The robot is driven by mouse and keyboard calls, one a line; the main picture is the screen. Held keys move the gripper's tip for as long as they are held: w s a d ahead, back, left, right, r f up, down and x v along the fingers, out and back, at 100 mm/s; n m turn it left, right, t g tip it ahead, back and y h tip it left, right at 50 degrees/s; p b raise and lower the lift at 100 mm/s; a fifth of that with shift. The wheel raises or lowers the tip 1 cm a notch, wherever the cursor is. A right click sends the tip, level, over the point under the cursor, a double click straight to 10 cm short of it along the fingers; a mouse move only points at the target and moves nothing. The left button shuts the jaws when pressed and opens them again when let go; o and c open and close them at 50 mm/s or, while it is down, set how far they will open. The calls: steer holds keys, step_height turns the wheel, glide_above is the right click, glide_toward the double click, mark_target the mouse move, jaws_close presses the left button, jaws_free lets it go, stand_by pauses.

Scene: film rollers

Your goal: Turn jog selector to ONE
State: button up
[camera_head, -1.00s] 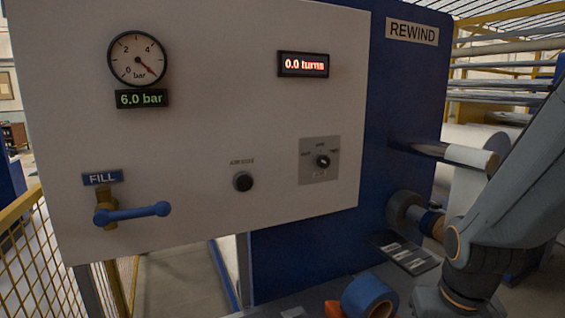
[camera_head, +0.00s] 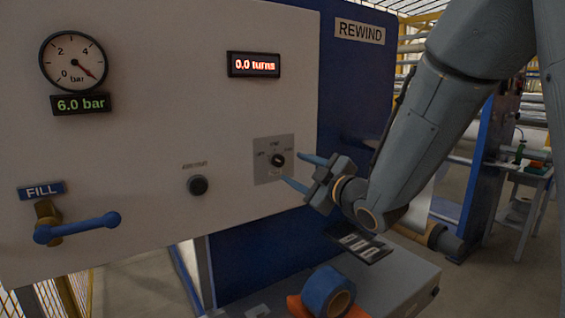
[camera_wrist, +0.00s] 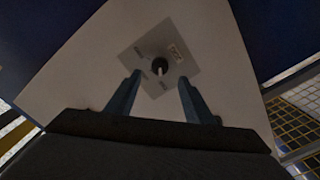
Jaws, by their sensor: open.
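The jog selector (camera_head: 277,160) is a black knob with a light pointer on a grey square plate (camera_head: 265,174), on the white panel's lower right. Its label text is too small to read surely. My gripper (camera_head: 300,170) is open, its two blue fingers reaching toward the plate from the right. In the wrist view the knob (camera_wrist: 160,66) shows ahead of and between the open fingers (camera_wrist: 158,90), with free space before it. The fingers appear apart from the knob and hold nothing.
A black round button (camera_head: 198,185) sits left of the selector. A blue FILL lever (camera_head: 85,228) sticks out at lower left. A gauge (camera_head: 74,61) reads about 6 bar; the display (camera_head: 254,65) reads 0.0 turns. A blue tape roll (camera_head: 328,291) lies below.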

mark_target(281, 161)
steer(key=shift+p+x, duration=1.35)
steer(key=shift+x, duration=2.55)
steer(key=c, duration=1.1)
steer(key=shift+o, duration=0.3)
steer(key=shift+m, duration=0.3)
steer(key=m+b, duration=0.1)
steer(key=m, duration=0.4)
steer(key=shift+m+b, duration=0.3)
steer(key=m, duration=0.5)
steer(key=shift+d+r, duration=0.1)
steer(key=shift+m, duration=0.4)
